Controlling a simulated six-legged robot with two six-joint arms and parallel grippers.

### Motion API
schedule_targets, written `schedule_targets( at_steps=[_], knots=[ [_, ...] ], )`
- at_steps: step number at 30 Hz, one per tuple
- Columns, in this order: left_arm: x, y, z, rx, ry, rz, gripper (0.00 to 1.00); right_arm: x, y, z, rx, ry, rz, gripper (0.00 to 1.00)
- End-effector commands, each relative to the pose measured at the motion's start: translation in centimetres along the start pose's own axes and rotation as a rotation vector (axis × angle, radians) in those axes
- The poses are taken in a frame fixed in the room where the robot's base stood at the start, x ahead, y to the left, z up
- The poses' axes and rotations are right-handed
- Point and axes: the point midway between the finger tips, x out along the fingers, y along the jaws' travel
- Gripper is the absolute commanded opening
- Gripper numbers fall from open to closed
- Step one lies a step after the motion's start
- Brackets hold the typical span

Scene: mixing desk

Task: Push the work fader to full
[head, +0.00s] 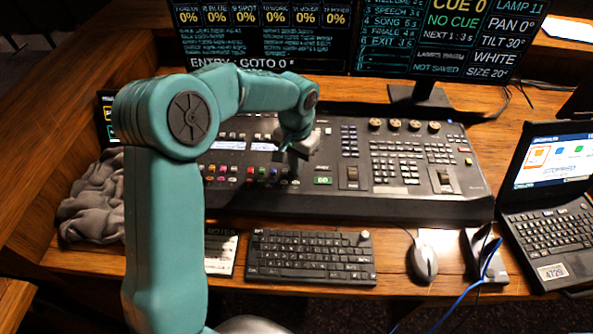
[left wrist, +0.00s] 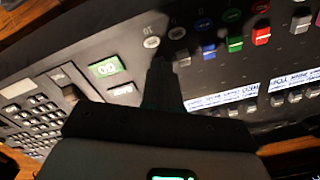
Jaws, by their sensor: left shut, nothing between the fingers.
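The dark console (head: 400,205) carries a row of faders with coloured caps along its front left part. The red cap (left wrist: 261,36), green cap (left wrist: 235,45) and blue cap (left wrist: 209,52) show in the left wrist view. I cannot read which fader is the work fader; the screen (head: 276,18) lists a work channel, and its row of values reads 0%. My left gripper (head: 293,174) is shut and empty, pointing down at the right end of the fader row. In the left wrist view its tip (left wrist: 163,68) is beside the last fader; contact cannot be judged. My right gripper is out of view.
A lit green key (head: 323,181) lies just right of my gripper. A keyboard (head: 310,256) and mouse (head: 423,262) lie in front of the console. A laptop (head: 550,205) stands right, a grey cloth (head: 92,200) left. Screens stand behind.

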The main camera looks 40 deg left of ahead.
Motion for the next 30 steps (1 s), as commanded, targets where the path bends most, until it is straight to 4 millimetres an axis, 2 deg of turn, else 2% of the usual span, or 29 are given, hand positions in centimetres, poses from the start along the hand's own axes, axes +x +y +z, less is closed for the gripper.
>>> schedule_targets(
  at_steps=[15,30],
  knots=[
    [0.3,0.0,0.0,0.0,-0.001,0.0,0.0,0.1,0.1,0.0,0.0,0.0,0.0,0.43],
    [0.3,-0.8,-1.5,-0.001,-0.002,0.0,0.0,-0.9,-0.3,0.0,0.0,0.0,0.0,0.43]
  ],
)
